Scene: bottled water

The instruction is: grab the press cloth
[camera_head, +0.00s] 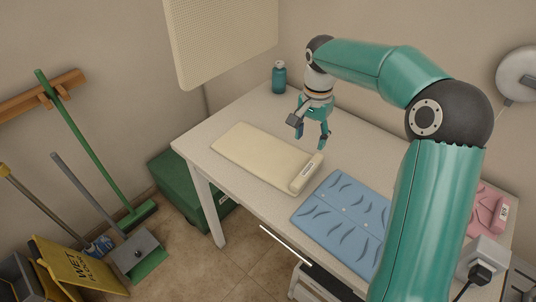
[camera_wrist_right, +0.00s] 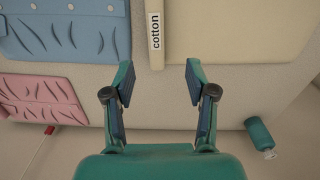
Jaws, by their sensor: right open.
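A cream folded cloth (camera_head: 262,152) lies flat on the white table, with a pale label strip along its right end. In the right wrist view the cloth (camera_wrist_right: 210,30) is at the top, and its label reads "cotton". A blue folded cloth with dark curved marks (camera_head: 340,215) lies to its right, and a pink one (camera_head: 484,208) lies farther right, partly behind my arm. No label names the press cloth. My right gripper (camera_head: 314,138) is open and empty, pointing down above the table behind the cream cloth. My left gripper is not in view.
A teal bottle (camera_head: 279,78) stands at the table's back corner. A green box (camera_head: 190,190), brooms and a yellow wet-floor sign (camera_head: 75,268) are on the floor at left. A perforated board (camera_head: 220,40) hangs above. The white table (camera_head: 225,119) is bare around the bottle.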

